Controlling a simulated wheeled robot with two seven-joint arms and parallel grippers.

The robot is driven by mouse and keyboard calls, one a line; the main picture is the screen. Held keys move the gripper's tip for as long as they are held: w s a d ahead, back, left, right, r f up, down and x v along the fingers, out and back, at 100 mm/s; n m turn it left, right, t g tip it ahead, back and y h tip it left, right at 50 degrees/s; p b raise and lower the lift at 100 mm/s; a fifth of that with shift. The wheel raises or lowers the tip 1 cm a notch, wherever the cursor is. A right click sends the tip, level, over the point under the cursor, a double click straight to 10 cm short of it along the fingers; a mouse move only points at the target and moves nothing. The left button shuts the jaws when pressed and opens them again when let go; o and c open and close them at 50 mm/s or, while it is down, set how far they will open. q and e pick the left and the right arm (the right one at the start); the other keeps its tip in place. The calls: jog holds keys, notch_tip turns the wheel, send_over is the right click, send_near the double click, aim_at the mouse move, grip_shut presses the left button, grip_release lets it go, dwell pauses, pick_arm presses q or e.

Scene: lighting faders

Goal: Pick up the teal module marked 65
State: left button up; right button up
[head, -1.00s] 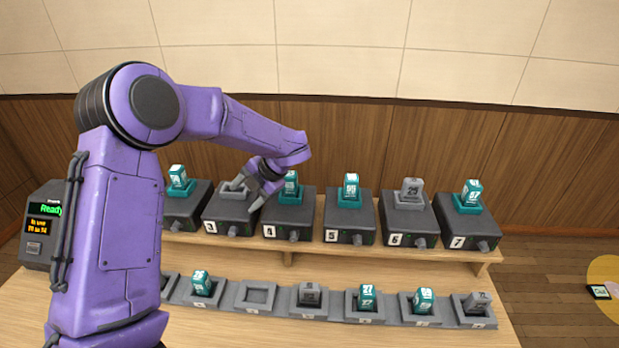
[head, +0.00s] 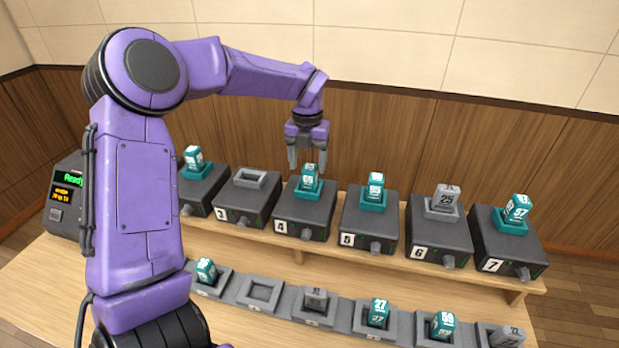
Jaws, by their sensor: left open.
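My left gripper (head: 307,160) points down with its fingers open, directly over the teal module (head: 310,182) in the teal socket of box 4. The fingertips are around the height of this module's top; I cannot tell whether they straddle it. Its white marking is too small to read surely. Other teal modules stand on box 5 (head: 376,186), on box 7 (head: 517,209) and on the box left of box 3 (head: 194,158). More teal modules sit in the front row, at the left (head: 206,270), middle (head: 378,313) and right (head: 442,326). My right gripper is out of view.
Box 3 (head: 246,198) has an empty grey socket. Grey modules stand on box 6 (head: 445,198) and in the front row (head: 316,299). One front tray (head: 261,292) is empty. A display unit (head: 67,195) stands at the left. The wooden wall is behind.

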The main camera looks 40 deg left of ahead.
aim_at(310, 180)
pick_arm(q)
jog(key=f, duration=0.2)
jog(key=f+p, duration=0.1)
jog(key=f, duration=0.1)
jog(key=shift+d, duration=0.25)
jog(key=c, duration=1.1)
